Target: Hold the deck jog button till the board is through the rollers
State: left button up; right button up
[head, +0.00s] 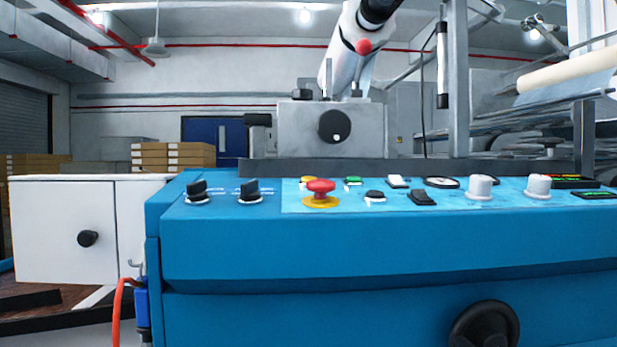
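The blue machine's control panel (330,203) fills the middle and right of the head view. It carries a red mushroom button on a yellow base (320,188), a green button (353,181), a yellow button (307,181), a black button (375,195), a black rocker (423,198) and a white rocker (398,182). No label is readable, so I cannot tell which is the deck jog button. A cream roll (567,70) with film shows at the upper right. I cannot make out the board or the nip of the rollers. Neither gripper is in view.
Two black selector knobs (250,190) sit at the panel's left, and two white knobs (480,186) at its right. A black handwheel (485,325) sticks out of the front. A white cabinet (65,232) stands left. Stacked boxes (190,155) are behind.

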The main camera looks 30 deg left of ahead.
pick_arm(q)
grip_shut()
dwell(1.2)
